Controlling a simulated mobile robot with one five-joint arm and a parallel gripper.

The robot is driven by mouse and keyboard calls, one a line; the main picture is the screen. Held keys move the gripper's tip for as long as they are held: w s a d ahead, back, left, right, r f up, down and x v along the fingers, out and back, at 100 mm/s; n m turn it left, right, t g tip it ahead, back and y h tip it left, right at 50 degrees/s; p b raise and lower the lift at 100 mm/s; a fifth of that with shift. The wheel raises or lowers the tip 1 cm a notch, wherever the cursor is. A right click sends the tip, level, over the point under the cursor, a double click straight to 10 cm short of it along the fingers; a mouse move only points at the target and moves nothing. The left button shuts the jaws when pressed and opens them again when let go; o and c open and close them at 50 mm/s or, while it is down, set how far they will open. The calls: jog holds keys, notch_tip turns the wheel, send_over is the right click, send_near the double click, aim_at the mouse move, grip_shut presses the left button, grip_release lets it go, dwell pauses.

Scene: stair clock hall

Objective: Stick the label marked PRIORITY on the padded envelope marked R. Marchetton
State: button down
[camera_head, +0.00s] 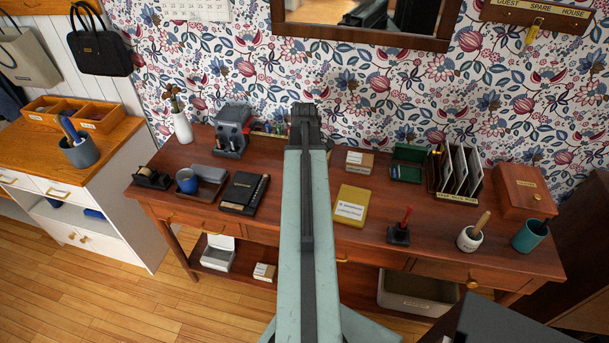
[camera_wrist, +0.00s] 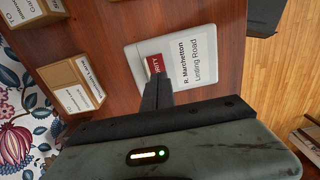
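A pale padded envelope (camera_wrist: 205,85) marked "R. Marchetton, Linting Road" lies flat on the dark wooden desk in the wrist view. A small red label (camera_wrist: 154,64) with letters ending "RITY" shows over its left part; the rest of the word is hidden by my fingers. My gripper (camera_wrist: 156,88) appears shut on the label's lower end, over the envelope. I cannot tell whether the label touches the envelope. In the head view my gripper (camera_head: 304,110) is at the far end of my arm, and the arm seems to hide this envelope. A yellow envelope (camera_head: 351,194) lies to the right, its writing too small to read.
Small cardboard boxes (camera_wrist: 72,88) stand between the envelope and the wallpapered wall. A black book (camera_head: 243,193) lies left of my arm. A red-handled stamp (camera_head: 399,234), a letter rack (camera_head: 458,196) and a wooden box (camera_head: 523,192) stand to the right.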

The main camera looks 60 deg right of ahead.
notch_tip(320, 180, up, 5)
jog(key=p, duration=0.4)
jog(key=shift+f, duration=0.2)
